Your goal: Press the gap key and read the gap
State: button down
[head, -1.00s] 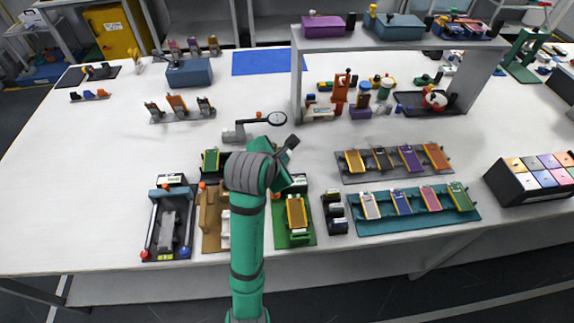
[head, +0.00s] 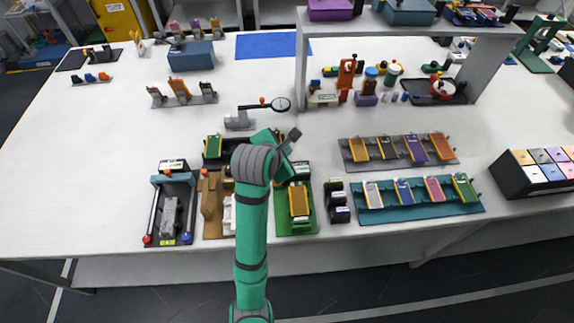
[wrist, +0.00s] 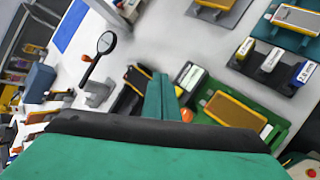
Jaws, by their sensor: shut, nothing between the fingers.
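A green fixture (head: 299,226) at the bench front holds a yellow-orange pouch cell (head: 299,200), also in the wrist view (wrist: 235,112). A small display box (wrist: 192,77) stands at its far end, its text unreadable. An orange round knob (wrist: 187,115) shows beside the display, close to my fingers in the picture; I cannot tell whether it is the gap key or whether they touch. My gripper (wrist: 161,85) is shut and empty, over the fixture area. In the head view, my arm hides part of the fixtures and the fingertips are unclear.
A tan fixture (head: 211,210) and a dark fixture with red and blue knobs (head: 186,238) stand left of the green one. Small dark blocks (head: 338,200) stand to its right. A magnifier (head: 281,104) stands behind. Cell racks (head: 420,212) lie to the right.

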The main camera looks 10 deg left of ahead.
jog(key=shift+f, duration=2.4)
jog(key=shift+w, duration=0.1)
jog(key=shift+a, duration=0.1)
jog(key=shift+d, duration=0.2)
jog(key=shift+a, duration=0.1)
jog(key=shift+f, duration=0.15)
jog(key=shift+f, duration=0.3)
